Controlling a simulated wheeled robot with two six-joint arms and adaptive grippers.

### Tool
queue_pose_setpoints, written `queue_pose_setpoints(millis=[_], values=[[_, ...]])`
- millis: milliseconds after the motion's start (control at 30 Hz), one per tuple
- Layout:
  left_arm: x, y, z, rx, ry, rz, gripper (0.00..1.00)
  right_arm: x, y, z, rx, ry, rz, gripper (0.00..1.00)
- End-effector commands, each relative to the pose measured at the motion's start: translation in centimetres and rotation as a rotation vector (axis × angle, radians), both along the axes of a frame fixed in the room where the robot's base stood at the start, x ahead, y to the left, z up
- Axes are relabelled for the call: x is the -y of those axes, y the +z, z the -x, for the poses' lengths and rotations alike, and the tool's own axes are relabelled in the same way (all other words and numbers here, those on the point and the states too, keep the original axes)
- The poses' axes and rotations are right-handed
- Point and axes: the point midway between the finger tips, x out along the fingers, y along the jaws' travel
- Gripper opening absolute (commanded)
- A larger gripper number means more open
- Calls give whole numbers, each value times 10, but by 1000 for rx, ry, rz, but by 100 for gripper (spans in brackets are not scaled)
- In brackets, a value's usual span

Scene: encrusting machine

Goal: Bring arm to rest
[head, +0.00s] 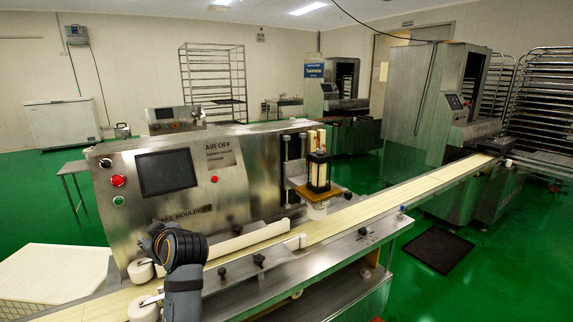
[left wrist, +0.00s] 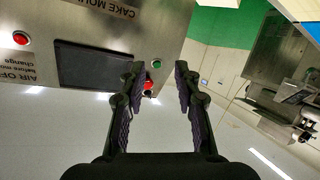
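The encrusting machine (head: 225,205) stands in the middle of the head view, with a dark screen (head: 166,172) on its front. A red button (head: 118,180) and a green button (head: 119,201) sit left of the screen. My left arm (head: 183,285) rises at the bottom, in front of the machine; its gripper cannot be made out there. In the left wrist view my left gripper (left wrist: 159,70) is open and empty. The panel appears upside down there, with the red button (left wrist: 149,86) and green button (left wrist: 156,63) seen between the fingers, beyond them. My right gripper is not in view.
A long conveyor (head: 330,228) runs from the lower left to a second machine (head: 470,130) at right. White rollers (head: 142,270) and a pale block-like tray (head: 55,275) are near my arm. A dark mat (head: 438,248) lies on open green floor at right.

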Motion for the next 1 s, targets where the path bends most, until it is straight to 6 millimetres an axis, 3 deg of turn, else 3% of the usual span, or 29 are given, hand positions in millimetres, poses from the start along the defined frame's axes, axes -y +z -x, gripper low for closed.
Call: queue_pose_setpoints(millis=[33, 200, 300, 500, 767, 1000], values=[[-2, -36, 13, -86, -40, -1, 32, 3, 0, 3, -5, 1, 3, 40], [9, -157, 82, -431, -289, 3, 32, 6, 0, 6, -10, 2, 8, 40], [22, -203, 127, -592, -445, 7, 32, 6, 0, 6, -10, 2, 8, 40], [50, -256, 203, -813, -706, 22, 32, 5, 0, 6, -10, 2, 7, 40], [85, -287, 290, -1004, -1008, 52, 32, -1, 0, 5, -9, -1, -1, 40], [77, -385, 273, -1028, -995, 75, 32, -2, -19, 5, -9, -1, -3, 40]])
